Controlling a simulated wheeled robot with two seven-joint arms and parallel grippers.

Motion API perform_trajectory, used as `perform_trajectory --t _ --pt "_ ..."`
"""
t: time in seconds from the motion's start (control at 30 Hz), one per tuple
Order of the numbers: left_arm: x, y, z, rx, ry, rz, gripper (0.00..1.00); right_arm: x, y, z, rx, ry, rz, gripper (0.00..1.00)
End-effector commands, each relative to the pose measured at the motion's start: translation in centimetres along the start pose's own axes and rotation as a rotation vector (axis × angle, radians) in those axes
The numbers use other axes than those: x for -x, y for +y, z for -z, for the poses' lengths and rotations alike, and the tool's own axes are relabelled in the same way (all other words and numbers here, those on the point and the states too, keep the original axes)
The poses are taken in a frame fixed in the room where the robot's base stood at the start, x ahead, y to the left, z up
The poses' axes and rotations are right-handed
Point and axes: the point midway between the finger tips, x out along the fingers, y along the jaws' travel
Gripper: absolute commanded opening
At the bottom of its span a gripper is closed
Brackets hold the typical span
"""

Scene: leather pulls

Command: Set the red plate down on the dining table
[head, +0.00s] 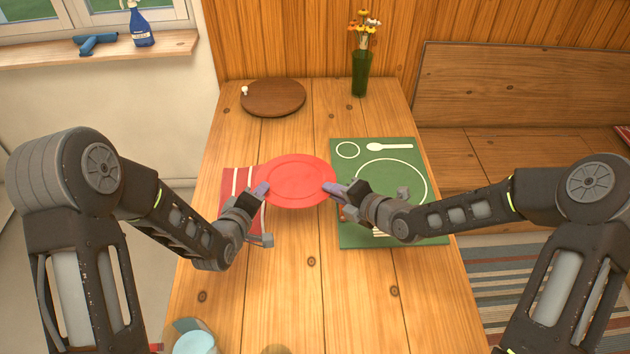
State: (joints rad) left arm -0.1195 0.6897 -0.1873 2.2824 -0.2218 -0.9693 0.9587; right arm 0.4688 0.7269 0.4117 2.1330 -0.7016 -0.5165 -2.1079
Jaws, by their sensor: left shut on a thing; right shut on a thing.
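The red plate (298,181) is level over the middle of the wooden dining table (290,290). My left gripper (262,190) is shut on the plate's left rim. My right gripper (331,188) is shut on its right rim, beside the green placemat. I cannot tell whether the plate's underside touches the table or is held a little above it.
A green placemat (350,235) with white printed outlines lies right of the plate. A red striped cloth (232,184) lies to the left. A round wooden board (272,98) and a flower vase (361,75) stand behind. A light-blue cup (195,343) is at the front left.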

Motion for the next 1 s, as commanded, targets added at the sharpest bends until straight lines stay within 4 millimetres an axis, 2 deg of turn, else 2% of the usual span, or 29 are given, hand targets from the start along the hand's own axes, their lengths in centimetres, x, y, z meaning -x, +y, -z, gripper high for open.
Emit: perform_trajectory --t 0.13,0.27,0.7,0.83,1.0 --pt "-0.1 0.2 -0.4 -0.005 -0.008 -0.005 0.00 -0.1 0.2 0.3 0.006 0.006 -0.004 0.00" --pt "-0.4 -0.6 -0.7 -0.005 -0.008 -0.005 0.00 -0.5 -0.6 0.5 0.006 0.006 -0.004 0.00" --pt "-3.2 -7.2 -3.6 -0.005 -0.008 -0.005 0.00 -3.8 -7.5 1.8 0.006 0.006 -0.005 0.00" --pt "-3.7 -8.1 -4.0 -0.005 -0.008 -0.005 0.00 -4.2 -8.4 2.0 0.006 0.006 -0.005 0.00" --pt "-3.7 -8.2 -4.0 -0.005 -0.008 -0.005 0.00 -4.3 -8.5 2.0 0.006 0.006 -0.005 0.00"
